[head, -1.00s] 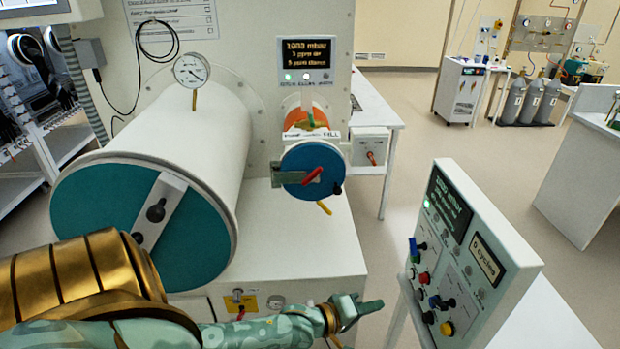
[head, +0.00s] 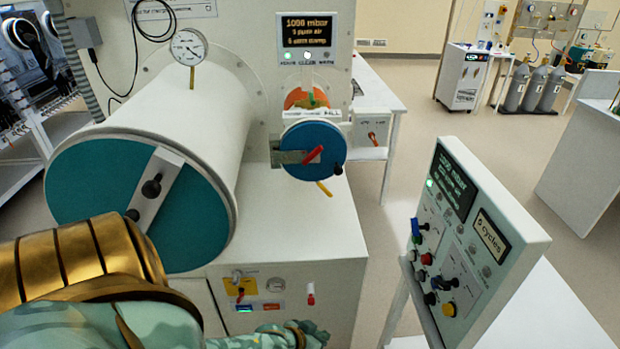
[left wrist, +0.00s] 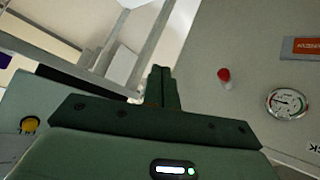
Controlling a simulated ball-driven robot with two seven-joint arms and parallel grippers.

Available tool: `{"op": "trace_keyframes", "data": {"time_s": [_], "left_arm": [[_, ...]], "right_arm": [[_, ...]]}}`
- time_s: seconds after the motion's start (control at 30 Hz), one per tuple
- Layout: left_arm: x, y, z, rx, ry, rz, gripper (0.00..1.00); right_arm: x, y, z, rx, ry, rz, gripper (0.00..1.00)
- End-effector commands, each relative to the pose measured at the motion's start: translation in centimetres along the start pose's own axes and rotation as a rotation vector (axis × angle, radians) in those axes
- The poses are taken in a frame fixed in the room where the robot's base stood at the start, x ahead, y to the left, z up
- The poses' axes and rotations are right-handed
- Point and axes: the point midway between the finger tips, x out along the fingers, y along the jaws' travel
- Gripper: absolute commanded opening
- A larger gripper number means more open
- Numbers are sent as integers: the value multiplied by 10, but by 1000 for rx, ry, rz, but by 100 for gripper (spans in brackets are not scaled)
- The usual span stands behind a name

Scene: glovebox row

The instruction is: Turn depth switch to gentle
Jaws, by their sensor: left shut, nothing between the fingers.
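The control panel (head: 470,245) stands at the right on a slanted face, with switches, coloured buttons and two displays. A blue-handled switch (head: 416,228) sits at its upper left and a dark switch (head: 441,284) lower down. Their labels are too small to read, so I cannot tell which is the depth switch or its setting. My left gripper (head: 312,334) is low in the head view, left of the panel and apart from it. In the left wrist view its fingers (left wrist: 161,72) are together and empty. My right gripper is not in view.
A large chamber with a teal door (head: 105,195) is at the left. A smaller blue door (head: 313,150) with a red handle is at the centre. A red-tipped lever (head: 311,293) is on the cabinet front, near my gripper. Floor shows between cabinet and panel.

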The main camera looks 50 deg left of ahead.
Motion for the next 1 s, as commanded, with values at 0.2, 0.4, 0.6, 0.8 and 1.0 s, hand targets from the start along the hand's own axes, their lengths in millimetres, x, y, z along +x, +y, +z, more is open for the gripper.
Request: {"op": "trace_keyframes", "data": {"time_s": [0.2, 0.4, 0.6, 0.8, 1.0], "left_arm": [[3, -14, 38, 106, -70, -42, 0], [3, -19, 52, 150, -98, -56, 28], [0, -20, 58, 155, -109, -59, 33], [-27, 13, 28, 217, -28, 17, 33], [-86, 111, -93, 672, 270, 135, 33]], "right_arm": [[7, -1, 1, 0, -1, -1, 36], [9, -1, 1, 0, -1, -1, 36], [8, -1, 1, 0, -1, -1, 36], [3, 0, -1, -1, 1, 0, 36], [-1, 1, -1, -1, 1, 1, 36]]}}
